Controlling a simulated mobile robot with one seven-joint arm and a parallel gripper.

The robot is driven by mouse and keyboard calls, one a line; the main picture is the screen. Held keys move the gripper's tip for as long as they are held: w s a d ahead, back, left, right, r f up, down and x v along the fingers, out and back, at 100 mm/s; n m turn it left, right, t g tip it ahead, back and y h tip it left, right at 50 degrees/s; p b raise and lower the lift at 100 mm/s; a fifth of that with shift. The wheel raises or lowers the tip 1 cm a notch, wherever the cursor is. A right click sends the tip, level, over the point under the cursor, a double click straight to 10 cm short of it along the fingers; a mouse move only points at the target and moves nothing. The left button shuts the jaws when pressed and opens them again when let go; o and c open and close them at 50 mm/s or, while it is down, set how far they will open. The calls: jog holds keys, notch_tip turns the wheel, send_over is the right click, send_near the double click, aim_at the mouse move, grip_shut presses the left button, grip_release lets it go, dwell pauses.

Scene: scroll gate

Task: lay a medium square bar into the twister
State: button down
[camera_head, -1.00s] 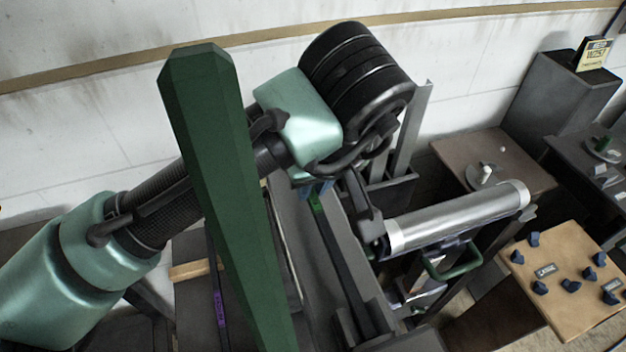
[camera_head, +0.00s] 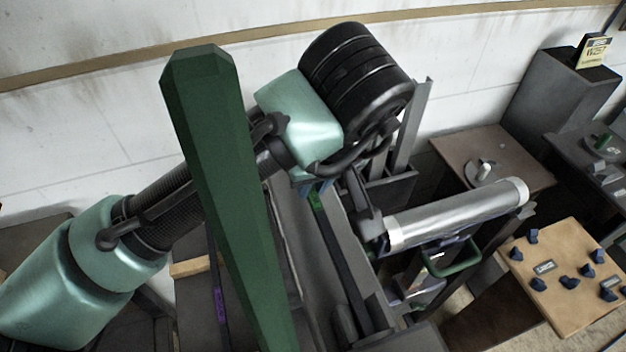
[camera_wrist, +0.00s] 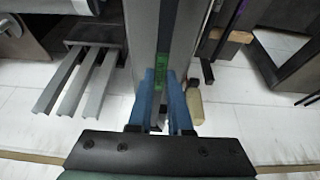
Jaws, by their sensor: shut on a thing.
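My gripper (camera_head: 314,188) is shut on a dark bar (camera_head: 342,255) with a green mark near the fingers. The bar slopes down toward the front over a long grey channel-like frame (camera_head: 298,245). In the wrist view, the blue fingers (camera_wrist: 164,98) close around the bar (camera_wrist: 176,35) just beside its green mark. I cannot tell whether the bar touches the frame, or which part is the twister. A thick dark green post (camera_head: 225,160) close to the camera hides part of the arm and frame.
A silver cylinder (camera_head: 455,215) and a green handle (camera_head: 452,262) stand right of the bar. A wooden board with blue knobs (camera_head: 545,255) is farther right. A purple-marked strip (camera_head: 220,306) lies left. The wrist view shows several grey prongs (camera_wrist: 82,78) at left.

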aim_at(321, 211)
jog(key=shift+f, duration=0.1)
jog(key=c, duration=0.8)
grip_release()
jog(key=shift+o, duration=0.2)
jog(key=shift+f, duration=0.1)
jog(key=v, duration=0.7)
jog(key=shift+s+r, duration=0.15)
jog(key=shift+r, duration=0.15)
jog(key=shift+d, duration=0.1)
